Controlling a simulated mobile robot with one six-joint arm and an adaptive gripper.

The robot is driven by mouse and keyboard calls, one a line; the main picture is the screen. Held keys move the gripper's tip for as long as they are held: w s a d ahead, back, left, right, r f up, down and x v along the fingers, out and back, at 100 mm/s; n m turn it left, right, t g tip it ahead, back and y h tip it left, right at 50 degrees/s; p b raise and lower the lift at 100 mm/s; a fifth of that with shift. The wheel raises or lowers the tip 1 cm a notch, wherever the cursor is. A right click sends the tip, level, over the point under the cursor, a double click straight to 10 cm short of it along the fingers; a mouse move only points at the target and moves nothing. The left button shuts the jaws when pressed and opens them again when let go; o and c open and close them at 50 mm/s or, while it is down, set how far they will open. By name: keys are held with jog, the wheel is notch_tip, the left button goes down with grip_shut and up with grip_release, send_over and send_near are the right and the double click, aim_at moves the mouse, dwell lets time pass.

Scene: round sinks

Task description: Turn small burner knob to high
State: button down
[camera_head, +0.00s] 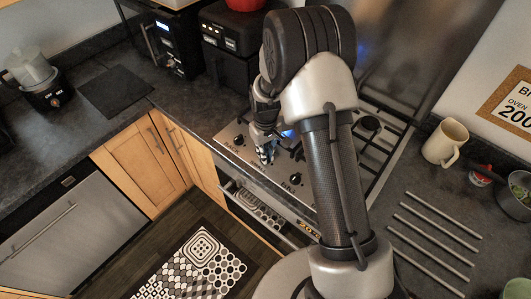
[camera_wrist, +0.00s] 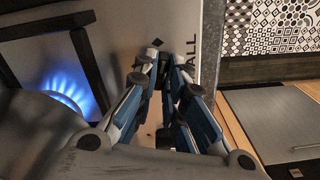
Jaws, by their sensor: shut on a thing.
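My gripper (camera_head: 267,154) is over the front strip of the steel hob (camera_head: 228,133), pointing down at the row of knobs. In the wrist view its fingers (camera_wrist: 163,70) are close together, shut on the small burner knob, which they mostly hide. Printed letters ending in "ALL" show beside the fingertips. The knob's angle cannot be made out. A blue flame (camera_wrist: 66,88) burns on the burner at the left of the wrist view. Other black knobs (camera_head: 239,140) (camera_head: 295,178) show on either side of my gripper.
A cream mug (camera_head: 446,142), a red-labelled can (camera_head: 480,175) and a dark pot (camera_head: 516,195) stand on the right counter. Black appliances stand behind the hob. A patterned rug (camera_head: 195,262) lies on the floor.

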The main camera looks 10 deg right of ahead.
jog(key=shift+n, duration=1.7)
jog(key=c, duration=1.7)
grip_release()
jog(key=shift+o, duration=0.2)
jog(key=shift+r, duration=0.1)
notch_tip(320, 180, up, 12)
